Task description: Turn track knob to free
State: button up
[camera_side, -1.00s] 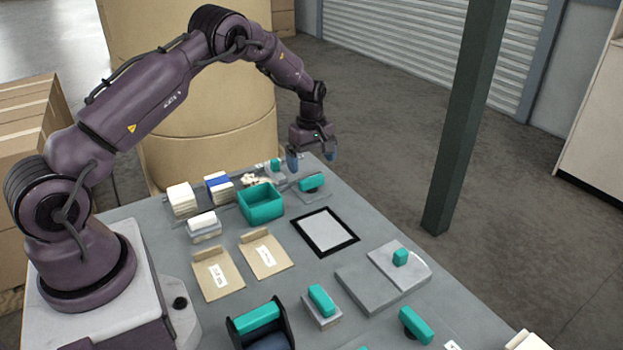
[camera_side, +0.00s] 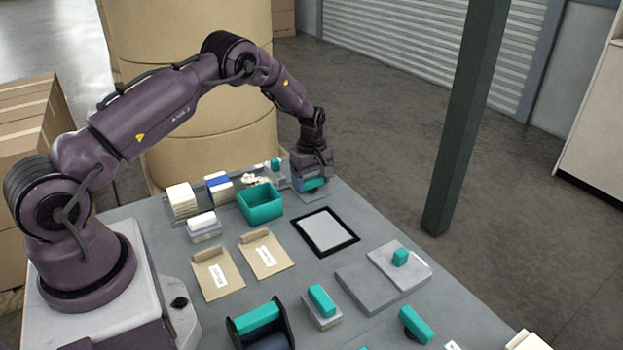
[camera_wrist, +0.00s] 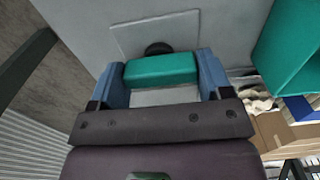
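A teal bar-shaped knob (camera_side: 313,184) stands on a flat grey plate at the far end of the table. It also shows in the wrist view (camera_wrist: 161,69), with a dark round piece behind it and the pale plate (camera_wrist: 125,35) around it. My gripper (camera_side: 312,176) is down at this knob. In the wrist view its two blue fingers (camera_wrist: 163,72) lie along the knob's two ends, and no gap shows on either side. The fingers are mostly hidden in the side view. I see no marking that names the knob or its positions.
A teal open bin (camera_side: 261,203) stands close to the gripper, left of it. A black-framed panel (camera_side: 325,231) lies nearer. Other teal-handled fixtures (camera_side: 400,257) stand toward the front. A dark green post (camera_side: 465,120) rises on the right.

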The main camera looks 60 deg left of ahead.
jog(key=shift+m, duration=0.3)
jog(key=m, duration=0.3)
jog(key=shift+m, duration=0.3)
jog(key=m, duration=0.4)
jog(key=shift+m, duration=0.3)
jog(key=m, duration=0.4)
jog(key=shift+m, duration=2.1)
jog(key=o, duration=0.9)
jog(key=shift+o, duration=0.2)
